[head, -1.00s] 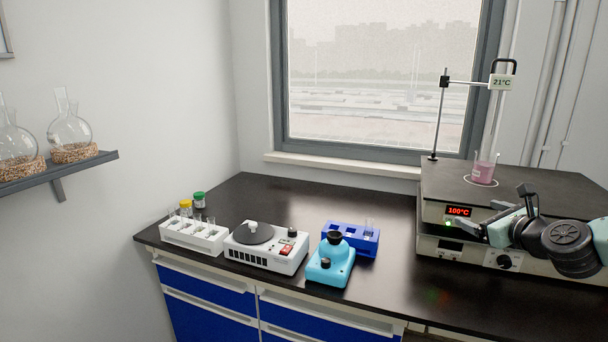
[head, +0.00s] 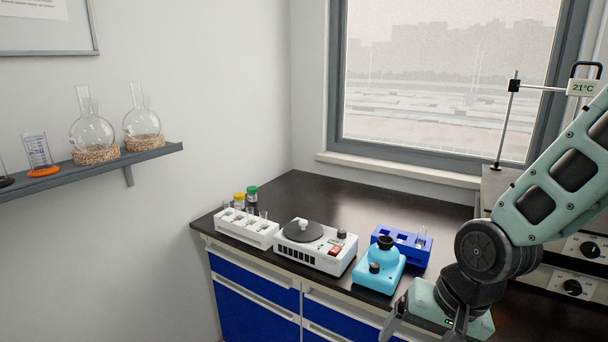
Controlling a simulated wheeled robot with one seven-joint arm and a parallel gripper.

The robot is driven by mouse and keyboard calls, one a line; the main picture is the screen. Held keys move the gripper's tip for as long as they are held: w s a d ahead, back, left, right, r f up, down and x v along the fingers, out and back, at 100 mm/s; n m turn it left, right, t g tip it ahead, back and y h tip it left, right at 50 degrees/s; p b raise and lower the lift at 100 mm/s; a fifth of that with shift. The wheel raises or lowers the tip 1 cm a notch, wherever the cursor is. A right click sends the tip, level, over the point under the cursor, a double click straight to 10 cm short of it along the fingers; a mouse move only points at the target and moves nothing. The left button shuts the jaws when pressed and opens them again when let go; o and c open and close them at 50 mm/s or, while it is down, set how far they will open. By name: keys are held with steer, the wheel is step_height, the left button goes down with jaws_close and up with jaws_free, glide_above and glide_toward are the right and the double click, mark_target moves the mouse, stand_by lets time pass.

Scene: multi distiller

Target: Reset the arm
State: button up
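My arm (head: 555,185) reaches in from the right in the head view and bends down at a dark round joint. My gripper (head: 425,332) is low at the bottom edge of the view, in front of the cyan device. Its grey fingers are spread apart with nothing visible between them, so it looks open and empty. The fingertips are partly cut off by the bottom edge.
A white tube rack (head: 247,229), a white hotplate device (head: 312,248), a cyan vortex-like device (head: 379,268) and a blue rack (head: 414,247) stand on the black bench (head: 335,200). My arm partly hides the heater (head: 575,275). A shelf (head: 100,168) holds flasks.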

steer(key=s+a+r+n+h, duration=0.1)
steer(key=s+a+r+n, duration=0.1)
steer(key=s+n, duration=0.3)
steer(key=s+a+r+n+g+h, duration=0.1)
steer(key=s+a+r+n, duration=0.1)
steer(key=s+r+n, duration=0.3)
steer(key=shift+s+n+g, duration=0.3)
steer(key=shift+s+n, duration=0.2)
steer(key=shift+s, duration=1.35)
